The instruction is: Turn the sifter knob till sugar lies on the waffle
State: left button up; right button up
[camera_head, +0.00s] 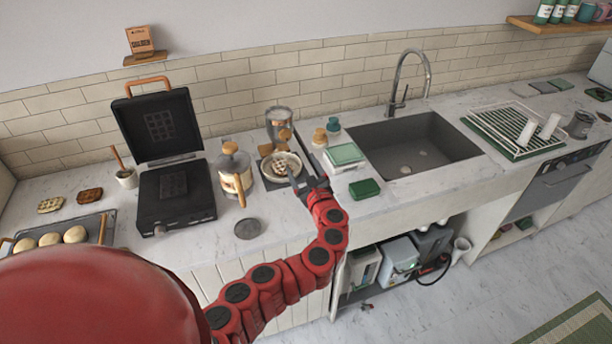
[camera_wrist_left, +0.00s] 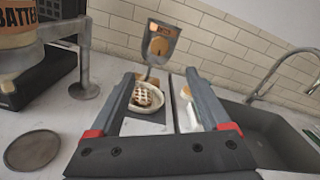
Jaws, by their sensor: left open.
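The sifter (camera_head: 279,118) is a clear and metal canister standing at the back of the counter. Its brownish-orange knob (camera_head: 284,134) faces me, and the sifter also shows in the left wrist view (camera_wrist_left: 161,40). Below it, the waffle (camera_head: 281,166) lies in a pale round dish; it also shows in the left wrist view (camera_wrist_left: 147,95). I cannot make out any sugar on it. My left gripper (camera_head: 304,172) is open and empty, in front and to the right of the dish. In the left wrist view its fingers (camera_wrist_left: 160,75) spread either side of dish and sifter, apart from the knob.
A batter dispenser (camera_head: 235,168) and an open waffle iron (camera_head: 174,196) stand left of the dish. A dark disc (camera_head: 248,228) lies near the front edge.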

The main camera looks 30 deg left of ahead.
pick_arm(q)
jog(key=shift+v, duration=1.5)
